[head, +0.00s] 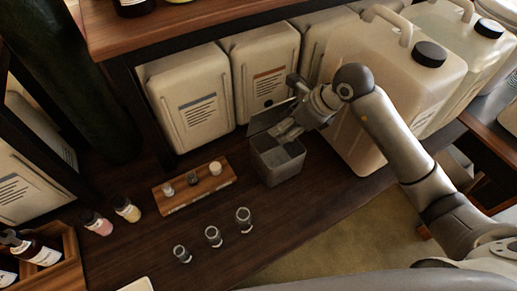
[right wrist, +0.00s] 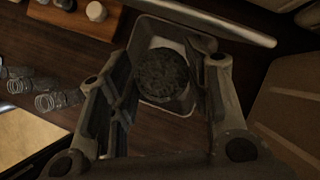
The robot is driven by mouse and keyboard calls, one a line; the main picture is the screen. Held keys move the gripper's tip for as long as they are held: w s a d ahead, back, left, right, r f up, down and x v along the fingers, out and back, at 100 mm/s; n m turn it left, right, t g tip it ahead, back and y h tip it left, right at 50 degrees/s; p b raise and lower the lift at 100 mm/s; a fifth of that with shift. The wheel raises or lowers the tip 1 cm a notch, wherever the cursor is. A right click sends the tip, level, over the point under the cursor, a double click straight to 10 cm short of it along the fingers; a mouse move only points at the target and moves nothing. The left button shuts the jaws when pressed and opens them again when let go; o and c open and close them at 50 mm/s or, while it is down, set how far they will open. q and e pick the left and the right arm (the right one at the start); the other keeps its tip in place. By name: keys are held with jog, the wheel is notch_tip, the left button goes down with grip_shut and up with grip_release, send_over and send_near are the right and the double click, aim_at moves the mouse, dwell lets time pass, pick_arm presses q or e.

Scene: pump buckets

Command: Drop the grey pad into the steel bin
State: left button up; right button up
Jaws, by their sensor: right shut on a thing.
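The steel bin (head: 279,170) stands on the dark wooden surface with its hinged lid (head: 270,117) raised. My right gripper (head: 287,131) is over the bin's mouth, pointing down. In the right wrist view, the round, dark, speckled grey pad (right wrist: 162,75) sits between the fingers of my right gripper (right wrist: 163,82), which is shut on it. The pad is seen against the open bin (right wrist: 160,29), whose pale inner walls show around it. How far the pad is above the bin floor is unclear. The pad is hard to make out in the head view. My left gripper is not in view.
Large white canisters (head: 189,98) stand behind the bin, and a bigger jug (head: 352,145) stands close to its right. A wooden holder (head: 195,187) with small pieces and several glass jars (head: 213,236) stand to the left and in front.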

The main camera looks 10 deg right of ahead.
jog(key=shift+f, duration=0.15)
jog(key=shift+s+f, duration=0.1)
jog(key=shift+f, duration=0.1)
jog(key=f+b, duration=0.2)
jog(key=shift+s+d+f, duration=0.2)
jog(key=shift+d+f, duration=0.1)
notch_tip(320, 180, down, 3)
jog(key=shift+w+r+b, duration=0.1)
jog(key=shift+r+b, duration=0.1)
jog(key=shift+b, duration=0.65)
jog(key=o, duration=0.9)
jog(key=shift+a, duration=0.1)
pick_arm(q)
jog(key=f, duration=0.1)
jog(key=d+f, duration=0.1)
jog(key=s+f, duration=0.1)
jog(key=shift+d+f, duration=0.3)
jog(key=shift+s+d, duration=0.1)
